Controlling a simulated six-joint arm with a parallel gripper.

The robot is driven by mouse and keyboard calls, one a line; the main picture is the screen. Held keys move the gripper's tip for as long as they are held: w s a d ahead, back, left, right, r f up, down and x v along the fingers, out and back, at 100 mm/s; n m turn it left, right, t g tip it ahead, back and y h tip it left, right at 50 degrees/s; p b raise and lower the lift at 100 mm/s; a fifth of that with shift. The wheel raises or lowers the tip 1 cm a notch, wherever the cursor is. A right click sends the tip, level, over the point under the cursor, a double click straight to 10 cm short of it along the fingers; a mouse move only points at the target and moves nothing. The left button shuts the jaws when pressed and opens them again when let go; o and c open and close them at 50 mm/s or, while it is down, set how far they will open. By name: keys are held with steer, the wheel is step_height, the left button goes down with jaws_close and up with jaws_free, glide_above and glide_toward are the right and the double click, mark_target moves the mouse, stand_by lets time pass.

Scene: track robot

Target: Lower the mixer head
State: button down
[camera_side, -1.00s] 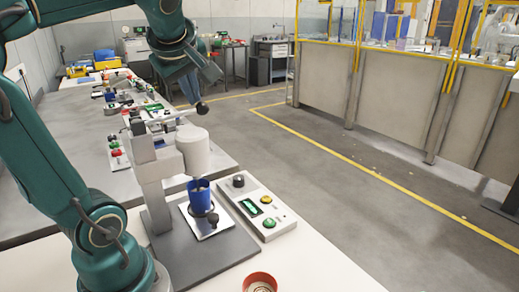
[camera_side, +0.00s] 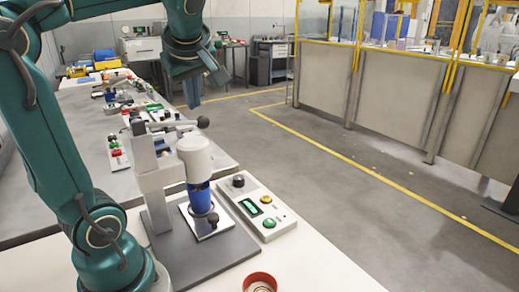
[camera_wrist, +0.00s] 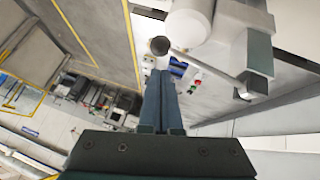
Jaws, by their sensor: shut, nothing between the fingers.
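The mixer head (camera_side: 195,158) is a white upright cylinder on a grey stand (camera_side: 155,190). Its lower end sits at the rim of the blue cup (camera_side: 200,198) and hides the cup's opening. The lever (camera_side: 175,126) extends from the stand's top and ends in a dark ball knob (camera_side: 203,122). My gripper (camera_side: 192,104) is shut and empty, above and behind the knob in the side view, apart from it. In the wrist view the closed fingers (camera_wrist: 162,76) point toward the knob (camera_wrist: 160,45), lever and white head (camera_wrist: 188,24).
A control box (camera_side: 256,205) with a black knob, display and yellow and green buttons stands right of the mixer. A red cup (camera_side: 260,281) is at the front table edge. More benches with equipment (camera_side: 112,100) lie behind. The floor to the right is clear.

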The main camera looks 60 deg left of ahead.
steer(key=s+a+v, duration=0.1)
steer(key=s+v, duration=0.2)
steer(key=v, duration=0.9)
steer(key=d+f+m+t+h, duration=0.1)
steer(key=d+f+m+h, duration=0.2)
steer(key=d+f+m, duration=0.3)
steer(key=d+f+m+t+h, duration=0.2)
steer(key=d+f+m+h, duration=0.2)
steer(key=f+m, duration=0.9)
steer(key=d+f, duration=0.1)
steer(key=d, duration=0.1)
steer(key=shift+d+f, duration=0.4)
